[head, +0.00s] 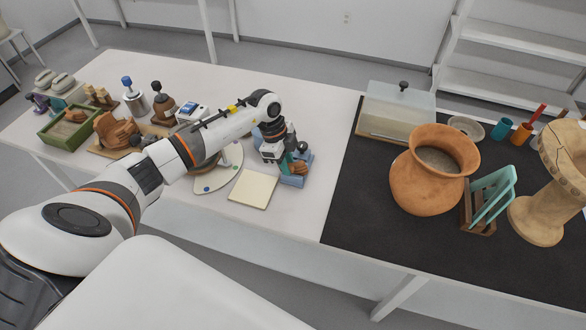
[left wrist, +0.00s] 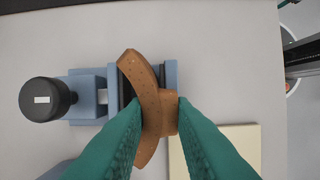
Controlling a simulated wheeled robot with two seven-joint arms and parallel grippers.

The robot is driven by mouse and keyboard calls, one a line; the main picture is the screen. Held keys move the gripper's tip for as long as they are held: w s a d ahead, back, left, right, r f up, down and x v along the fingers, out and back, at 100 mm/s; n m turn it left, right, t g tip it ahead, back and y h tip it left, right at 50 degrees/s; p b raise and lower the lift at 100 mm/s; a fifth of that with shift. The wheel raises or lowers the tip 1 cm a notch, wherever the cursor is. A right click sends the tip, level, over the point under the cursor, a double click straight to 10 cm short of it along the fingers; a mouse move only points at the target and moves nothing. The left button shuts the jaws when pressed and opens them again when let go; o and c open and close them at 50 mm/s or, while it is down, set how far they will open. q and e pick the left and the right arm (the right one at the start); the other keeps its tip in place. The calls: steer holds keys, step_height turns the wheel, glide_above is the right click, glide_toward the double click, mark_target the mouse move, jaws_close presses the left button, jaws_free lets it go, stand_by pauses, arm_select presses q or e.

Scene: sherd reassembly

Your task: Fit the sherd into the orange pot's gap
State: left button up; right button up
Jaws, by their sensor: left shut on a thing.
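The orange pot (head: 428,188) stands upright on the black mat, with its wide mouth facing up. I cannot make out its gap from here. The sherd (head: 300,168) is a curved orange-brown piece at the blue clamp (head: 297,182). In the left wrist view the sherd (left wrist: 148,90) shows small dark dots and a block-like tab, and lies over the jaws of the blue clamp (left wrist: 90,95). My left gripper (head: 291,158) is shut on the sherd, its green fingers (left wrist: 160,105) on either side of it. My right gripper is not in view.
A cream square pad (head: 253,189) and a palette-like board (head: 225,172) lie beside the clamp. Mat space left of the pot is free.

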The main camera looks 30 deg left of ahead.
mark_target(292, 165)
arm_select(q)
steer(key=shift+r+p, duration=2.25)
steer(key=shift+r, duration=0.2)
steer(key=shift+r+p, duration=1)
steer(key=shift+r, duration=0.05)
